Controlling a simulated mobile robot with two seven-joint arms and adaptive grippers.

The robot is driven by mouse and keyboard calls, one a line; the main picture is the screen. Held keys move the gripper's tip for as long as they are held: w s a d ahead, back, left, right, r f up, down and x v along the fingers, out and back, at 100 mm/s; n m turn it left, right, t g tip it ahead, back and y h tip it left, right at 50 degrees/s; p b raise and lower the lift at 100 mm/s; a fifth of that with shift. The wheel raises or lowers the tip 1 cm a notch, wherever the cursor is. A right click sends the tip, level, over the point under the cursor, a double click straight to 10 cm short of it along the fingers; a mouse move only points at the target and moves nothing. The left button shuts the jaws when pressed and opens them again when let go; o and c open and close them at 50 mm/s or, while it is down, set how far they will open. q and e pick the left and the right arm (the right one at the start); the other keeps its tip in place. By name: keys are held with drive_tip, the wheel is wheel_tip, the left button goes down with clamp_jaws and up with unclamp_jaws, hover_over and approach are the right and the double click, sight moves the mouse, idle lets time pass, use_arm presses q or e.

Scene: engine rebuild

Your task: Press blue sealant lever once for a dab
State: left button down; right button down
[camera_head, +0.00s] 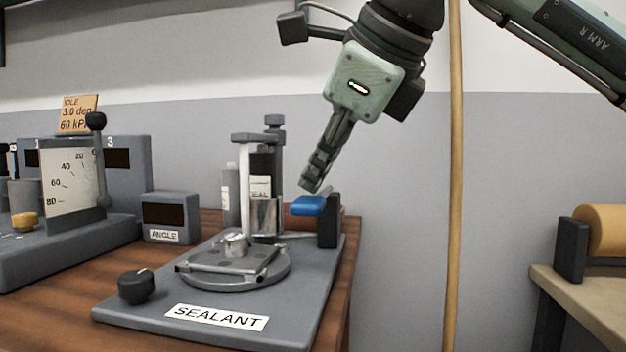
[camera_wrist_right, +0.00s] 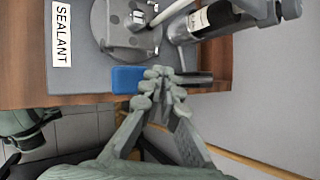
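The blue sealant lever (camera_head: 309,206) sticks out at the right rear of the sealant station (camera_head: 222,319), beside a dark upright block. It also shows in the right wrist view (camera_wrist_right: 128,80). My right gripper (camera_head: 311,186) comes down from above, tilted, with its fingertips just over the lever. In the wrist view its fingers (camera_wrist_right: 160,80) are together and empty, overlapping the lever's edge. I cannot tell whether they touch it. A round plate (camera_head: 236,284) with a small metal part (camera_head: 236,243) stands before the sealant cartridge (camera_head: 264,186). My left gripper is not in view.
The wooden bench (camera_head: 340,297) ends just right of the station. A black knob (camera_head: 136,286) is at the station's front left. An angle display box (camera_head: 170,216) and a gauge (camera_head: 75,179) stand left. A tan roll (camera_head: 604,231) lies on another table at right.

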drive_tip(key=shift+r+p, duration=0.65)
drive_tip(key=shift+r, duration=0.6)
drive_tip(key=shift+w, duration=0.1)
drive_tip(key=r+p, duration=0.3)
drive_tip(key=r, duration=0.2)
drive_tip(key=shift+w+p, duration=0.2)
drive_tip(key=shift+p, duration=0.2)
